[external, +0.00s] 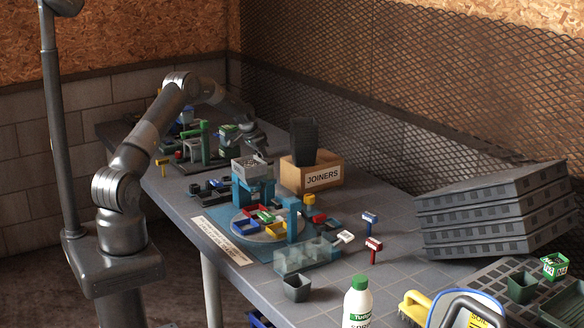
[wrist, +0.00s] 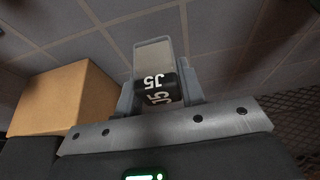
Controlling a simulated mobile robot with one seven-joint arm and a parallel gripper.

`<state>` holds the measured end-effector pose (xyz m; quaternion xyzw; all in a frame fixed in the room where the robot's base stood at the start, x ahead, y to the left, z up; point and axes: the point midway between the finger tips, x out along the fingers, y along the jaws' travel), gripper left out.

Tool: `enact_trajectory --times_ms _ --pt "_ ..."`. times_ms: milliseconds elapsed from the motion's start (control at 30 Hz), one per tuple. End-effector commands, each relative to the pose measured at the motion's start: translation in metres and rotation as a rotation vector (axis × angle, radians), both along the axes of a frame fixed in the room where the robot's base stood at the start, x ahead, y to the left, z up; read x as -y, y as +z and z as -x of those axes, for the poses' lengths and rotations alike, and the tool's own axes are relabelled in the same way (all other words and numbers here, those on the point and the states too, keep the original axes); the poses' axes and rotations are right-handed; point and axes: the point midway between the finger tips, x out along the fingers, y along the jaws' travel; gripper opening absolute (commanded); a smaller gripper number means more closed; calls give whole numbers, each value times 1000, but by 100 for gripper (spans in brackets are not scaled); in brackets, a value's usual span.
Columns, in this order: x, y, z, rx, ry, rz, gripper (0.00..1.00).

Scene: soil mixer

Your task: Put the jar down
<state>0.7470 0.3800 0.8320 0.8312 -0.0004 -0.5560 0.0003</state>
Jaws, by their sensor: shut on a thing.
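The jar (wrist: 152,58) shows in the wrist view with a pale, clear-looking body and a dark band marked "J5". My gripper (wrist: 156,88) is shut on it, with one grey finger on each side. In the external view my gripper (external: 252,139) is over the far part of the table, behind and left of the cardboard "JOINERS" box (external: 323,179). I cannot make out the jar clearly there. Whether it touches the table is not clear.
The box also fills the left of the wrist view (wrist: 68,95). A green-posted rig (external: 205,145) stands left of my gripper. A blue stand with a grey bin (external: 249,168) and a round turntable with coloured trays (external: 262,236) are nearer. Mesh (external: 400,110) lines the back.

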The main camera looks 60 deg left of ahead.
Motion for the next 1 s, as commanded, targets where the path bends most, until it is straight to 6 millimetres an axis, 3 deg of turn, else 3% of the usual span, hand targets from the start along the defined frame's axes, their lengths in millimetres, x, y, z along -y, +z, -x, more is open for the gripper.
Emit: enact_trajectory --times_ms 300,667,700,1000 --pt "0 -38 0 0 1 -1 13" --pt "0 -43 0 1 0 -1 13" --pt "0 -43 0 1 0 -1 37" --pt "0 -43 0 1 0 -1 58"
